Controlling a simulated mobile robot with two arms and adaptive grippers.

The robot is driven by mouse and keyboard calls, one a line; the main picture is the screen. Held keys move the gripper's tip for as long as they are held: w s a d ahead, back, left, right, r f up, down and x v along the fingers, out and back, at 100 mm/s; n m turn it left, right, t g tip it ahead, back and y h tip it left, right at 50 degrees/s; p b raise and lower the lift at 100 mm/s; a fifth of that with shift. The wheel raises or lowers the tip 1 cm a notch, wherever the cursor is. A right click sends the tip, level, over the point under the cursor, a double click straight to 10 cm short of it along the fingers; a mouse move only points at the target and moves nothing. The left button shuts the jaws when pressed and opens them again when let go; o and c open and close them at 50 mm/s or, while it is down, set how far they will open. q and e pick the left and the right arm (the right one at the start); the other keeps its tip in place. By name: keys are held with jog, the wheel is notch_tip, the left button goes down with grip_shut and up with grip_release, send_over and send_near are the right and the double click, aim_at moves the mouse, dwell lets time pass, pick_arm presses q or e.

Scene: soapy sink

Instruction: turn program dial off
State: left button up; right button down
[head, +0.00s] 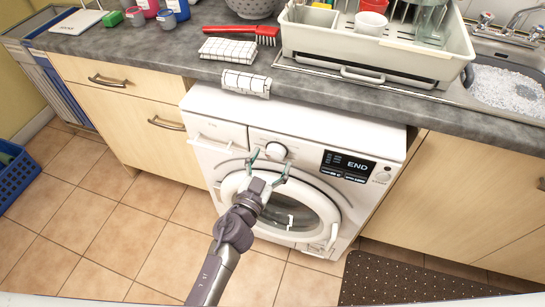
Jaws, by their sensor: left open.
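The program dial (276,151) is a white round knob on the front panel of the white washing machine (215,128). The machine's black display (347,167) to the right of the dial reads END. My left gripper (268,167) is open and empty in front of the machine. Its two fingers are spread and point up toward the panel, with the tips just below and to either side of the dial in the picture. I cannot tell whether they touch the panel. My right gripper is not in view.
The round door (318,215) of the machine lies below the dial, partly behind my left arm. The grey worktop (150,58) above carries a dish rack (375,62), a red brush (240,31) and checked cloths (228,49). A dark mat (400,280) and blue crate (22,175) lie on the floor.

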pick_arm(q)
jog(key=shift+w+d, duration=0.25)
jog(key=shift+w, duration=0.35)
jog(key=c, duration=1.2)
